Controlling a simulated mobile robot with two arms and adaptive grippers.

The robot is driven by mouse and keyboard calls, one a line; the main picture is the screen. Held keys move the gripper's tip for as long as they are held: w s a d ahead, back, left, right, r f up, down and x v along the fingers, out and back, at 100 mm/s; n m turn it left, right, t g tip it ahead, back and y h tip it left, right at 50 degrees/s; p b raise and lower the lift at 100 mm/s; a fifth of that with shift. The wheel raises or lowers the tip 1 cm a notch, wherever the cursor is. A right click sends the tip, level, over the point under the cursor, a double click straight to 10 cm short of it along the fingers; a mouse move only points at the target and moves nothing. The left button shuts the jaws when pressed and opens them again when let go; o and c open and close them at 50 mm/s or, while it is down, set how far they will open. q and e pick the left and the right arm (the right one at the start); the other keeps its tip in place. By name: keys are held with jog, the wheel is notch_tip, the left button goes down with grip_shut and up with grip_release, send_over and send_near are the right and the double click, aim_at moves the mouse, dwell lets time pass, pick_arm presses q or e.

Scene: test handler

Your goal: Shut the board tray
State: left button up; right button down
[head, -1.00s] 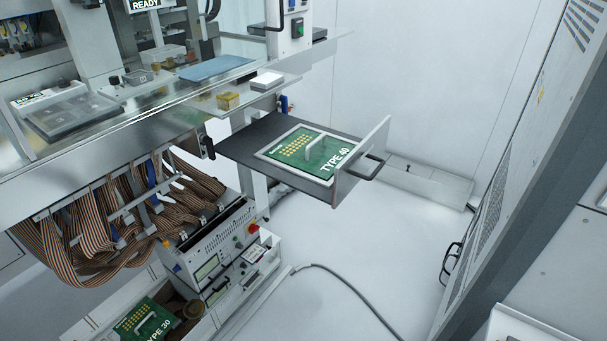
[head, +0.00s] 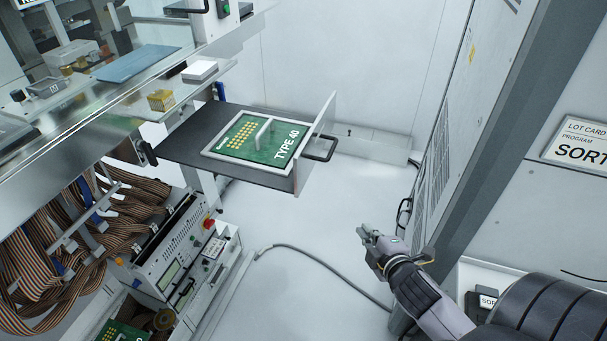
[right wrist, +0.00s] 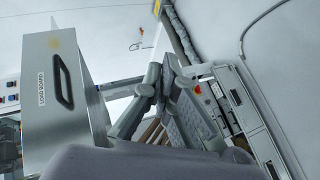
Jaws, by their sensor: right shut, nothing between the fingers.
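The board tray (head: 185,153) is a dark drawer, pulled out from under the glass-topped bench. Its light front panel (head: 316,140) carries a dark handle (head: 322,149). A green TYPE 40 board (head: 282,151) with a white handle lies flat in it. My right gripper (head: 366,234) is shut and empty, below and to the right of the tray front, apart from it. In the right wrist view the front panel (right wrist: 42,115) with its dark handle (right wrist: 61,72) stands left of my gripper fingers (right wrist: 160,75). My left gripper is not in view.
A tall grey cabinet (head: 465,150) stands at the right. A wheeled instrument cart (head: 175,265) and ribbon cables (head: 40,270) are below the bench. A hose (head: 315,258) lies on the floor. The space in front of the tray is clear.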

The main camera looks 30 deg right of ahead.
aim_at(301, 175)
jog(key=w+d+r+n+t+y, duration=0.3)
jog(key=r+n+t+y, duration=0.2)
jog(key=r+n, duration=0.65)
jog(key=s+a+r+n+g+y, duration=0.2)
jog(key=n+y, duration=0.3)
jog(key=n, duration=0.5)
jog(key=s+a+r+n+g+y, duration=0.15)
jog(key=n+y, duration=0.35)
jog(key=n, duration=0.6)
jog(key=shift+m+g, duration=0.25)
jog(key=shift+g, duration=0.1)
jog(key=p+x, duration=0.1)
jog(key=x, duration=0.3)
jog(key=p+x, duration=0.2)
jog(key=x, duration=0.2)
jog(key=p+x, duration=0.1)
jog(key=x, duration=0.3)
jog(key=shift+a+r+p, duration=0.25)
jog(key=shift+a+p, duration=0.05)
jog(key=shift+a, duration=0.35)
jog(key=shift+w+a+f, duration=0.15)
jog(key=shift+w+a, duration=0.2)
